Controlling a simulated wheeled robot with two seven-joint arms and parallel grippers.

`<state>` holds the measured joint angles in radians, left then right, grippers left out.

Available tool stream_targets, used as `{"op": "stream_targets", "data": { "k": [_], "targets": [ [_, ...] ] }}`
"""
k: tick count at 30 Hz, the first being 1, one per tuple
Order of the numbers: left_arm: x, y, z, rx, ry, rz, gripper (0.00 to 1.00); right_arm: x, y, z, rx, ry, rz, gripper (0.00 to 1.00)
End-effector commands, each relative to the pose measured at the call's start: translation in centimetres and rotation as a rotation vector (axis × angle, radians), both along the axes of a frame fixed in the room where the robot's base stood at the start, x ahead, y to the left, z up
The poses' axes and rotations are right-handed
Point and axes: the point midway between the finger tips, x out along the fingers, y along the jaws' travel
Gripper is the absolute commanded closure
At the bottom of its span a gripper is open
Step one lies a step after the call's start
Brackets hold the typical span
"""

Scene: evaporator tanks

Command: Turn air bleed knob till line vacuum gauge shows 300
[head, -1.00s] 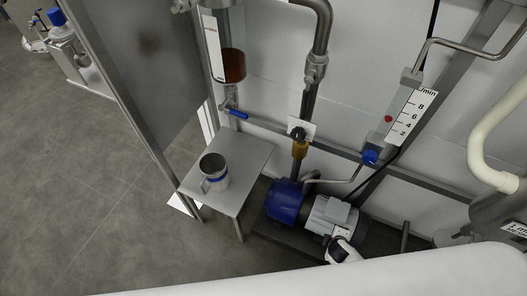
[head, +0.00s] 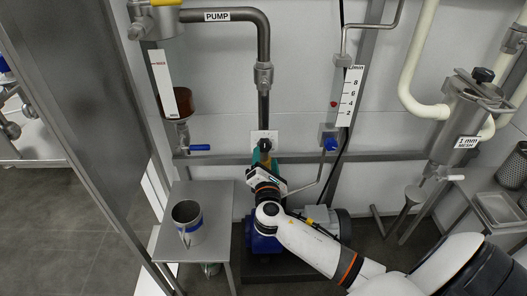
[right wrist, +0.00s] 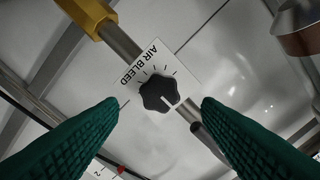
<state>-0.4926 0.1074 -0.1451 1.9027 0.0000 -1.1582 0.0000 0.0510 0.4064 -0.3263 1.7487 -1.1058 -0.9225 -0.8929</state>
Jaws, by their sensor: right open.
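The air bleed knob (right wrist: 160,93) is black and lobed, on a white plate (right wrist: 150,66) marked "AIR BLEED" with tick marks. Its white pointer line points to the lower right in the right wrist view. The knob also shows as a small dark shape (head: 265,145) on the vertical pipe in the head view. My right gripper (right wrist: 161,104) is open, with its green fingers on either side of the knob in the picture. I see no contact with it. The line vacuum gauge is not in these views. My left gripper is not in view.
The blue and grey pump (head: 262,240) stands below, partly hidden by my right arm. A small steel table (head: 215,240) with a metal jug (head: 187,222) is to the left. A flow meter (head: 349,95) with a blue knob (head: 330,142) is to the right.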

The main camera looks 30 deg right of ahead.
Motion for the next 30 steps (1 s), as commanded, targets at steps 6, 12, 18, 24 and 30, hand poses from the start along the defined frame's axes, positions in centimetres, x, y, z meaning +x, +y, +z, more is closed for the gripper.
{"op": "stream_targets", "data": {
  "k": [6, 12, 18, 24, 30],
  "targets": [
    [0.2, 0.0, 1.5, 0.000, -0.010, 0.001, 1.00, 3.3, -2.0, -0.1, 0.000, -0.002, -0.001, 0.41],
    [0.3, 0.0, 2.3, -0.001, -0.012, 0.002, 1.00, 4.5, -2.8, -0.1, 0.002, 0.001, -0.001, 0.41],
    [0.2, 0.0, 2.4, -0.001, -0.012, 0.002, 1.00, 4.7, -2.9, -0.1, 0.002, 0.000, 0.000, 0.41],
    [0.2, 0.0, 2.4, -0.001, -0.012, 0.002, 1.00, 4.7, -2.9, -0.1, 0.003, 0.001, 0.001, 0.58],
    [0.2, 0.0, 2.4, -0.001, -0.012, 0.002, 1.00, 4.6, -2.8, -0.1, 0.003, 0.001, 0.001, 0.86]
  ]
}}
